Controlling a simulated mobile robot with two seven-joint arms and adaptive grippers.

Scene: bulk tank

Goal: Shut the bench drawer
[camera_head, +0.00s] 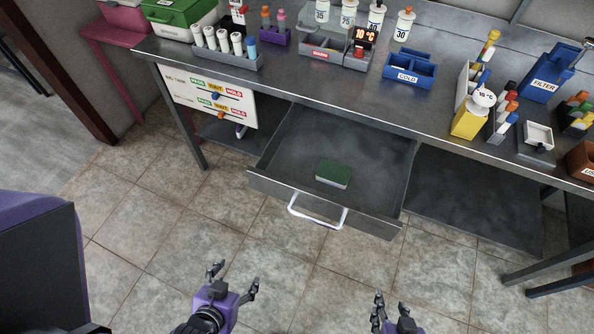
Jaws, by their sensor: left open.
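The bench drawer (268,188) stands pulled out from under the steel bench (310,95). It has a grey front and a white bar handle (318,217). A green-topped block (334,173) lies inside it. My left gripper (233,277) is purple and dark, low in the view, in front of and apart from the drawer, with its fingers spread open and nothing between them. My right gripper (378,306) is at the bottom edge, also apart from the drawer. Only part of it shows, so its opening is unclear.
On the bench top are a WARM rack (320,53), a blue COLD box (408,77), a blue FILTER box (541,82) and several bottles. A sign board with sliders (209,97) hangs left of the drawer. A purple and black object (40,255) stands at left. The tiled floor before the drawer is clear.

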